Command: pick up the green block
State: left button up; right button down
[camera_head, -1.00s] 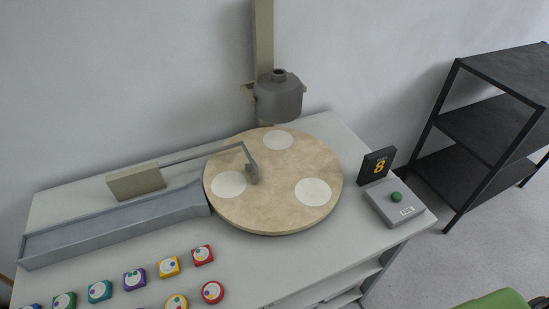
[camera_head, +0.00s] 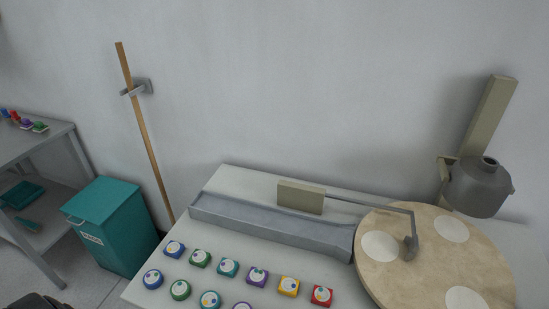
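The green block (camera_head: 200,258) is squarish with a white round label. It lies on the pale table in the back row of small colored pieces, between a blue block (camera_head: 175,249) and a teal block (camera_head: 228,267). A round green piece (camera_head: 180,290) lies in the front row, nearer to me.
A grey trough (camera_head: 268,224) runs behind the blocks to a round turntable (camera_head: 385,275) on the right. A grey vessel (camera_head: 478,188) hangs over the turntable. Left of the table stand a teal bin (camera_head: 118,240) and a grey shelf (camera_head: 45,140) with small colored items.

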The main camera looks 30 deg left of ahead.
aim_at(199, 258)
jog(key=u, duration=1.55)
jog(key=j+z, duration=0.35)
jog(key=j, duration=0.5)
jog(key=j+z, duration=0.35)
jog(key=j, duration=0.55)
